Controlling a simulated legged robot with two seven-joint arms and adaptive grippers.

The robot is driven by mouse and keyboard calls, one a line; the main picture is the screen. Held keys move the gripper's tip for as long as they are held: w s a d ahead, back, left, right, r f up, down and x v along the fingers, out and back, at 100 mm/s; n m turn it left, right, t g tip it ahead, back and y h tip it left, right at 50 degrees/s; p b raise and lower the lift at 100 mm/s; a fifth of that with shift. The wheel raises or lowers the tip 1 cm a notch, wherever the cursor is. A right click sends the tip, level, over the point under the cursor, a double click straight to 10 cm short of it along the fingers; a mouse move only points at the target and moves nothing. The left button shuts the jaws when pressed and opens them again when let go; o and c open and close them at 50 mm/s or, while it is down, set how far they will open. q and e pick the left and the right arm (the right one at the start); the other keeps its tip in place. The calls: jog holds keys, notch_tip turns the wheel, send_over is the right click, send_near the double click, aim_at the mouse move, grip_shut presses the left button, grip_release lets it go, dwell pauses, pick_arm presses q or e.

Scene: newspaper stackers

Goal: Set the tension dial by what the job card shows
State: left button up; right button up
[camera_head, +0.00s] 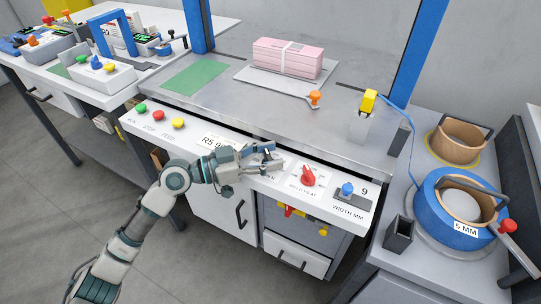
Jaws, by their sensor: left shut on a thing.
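My left gripper (266,161) reaches over the front panel (330,212) of the strapping bench. Its fingers are shut at the panel spot left of the red dial, where the tension dial sits; the fingers hide the dial and its pointer. The label below is mostly covered. A white card (214,142) reading "R5 9" and more lies on the panel just left of the gripper, partly covered by it. I cannot tell if it is the job card. My right gripper is not in view.
A red weld heat dial (308,176) and blue width knob (347,190) stand close right of the gripper. Green, yellow and red buttons (160,115) are at left. A pink strapped bundle (287,58) lies on the bench top. A blue strap coil (450,212) stands at right.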

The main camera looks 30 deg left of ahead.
aim_at(268, 154)
pick_arm(q)
jog(key=o, duration=1.2)
jog(key=shift+a, duration=0.15)
jog(key=shift+r, duration=0.1)
notch_tip(268, 154, up, 10)
jog(key=shift+w+f, duration=0.1)
jog(key=shift+f, duration=0.1)
